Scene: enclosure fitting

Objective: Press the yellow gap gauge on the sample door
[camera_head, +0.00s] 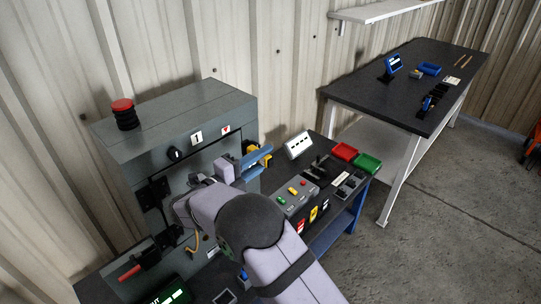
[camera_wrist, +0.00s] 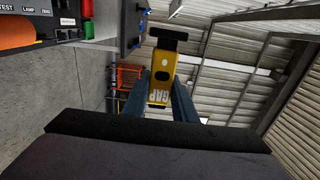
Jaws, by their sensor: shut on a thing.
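In the head view, my gripper (camera_head: 256,157) is at the right front of the grey enclosure (camera_head: 185,113), with a bit of the yellow gauge showing beside the blue fingers. My arm hides much of the enclosure front, so I cannot make out the sample door clearly. I cannot tell whether the gauge touches the enclosure.
A red button (camera_head: 122,106) tops the enclosure. To the right, the dark bench holds a button box (camera_head: 296,197), a white sign (camera_head: 298,146), a red bin (camera_head: 345,151) and a green bin (camera_head: 367,163). A second table (camera_head: 400,100) stands farther back.

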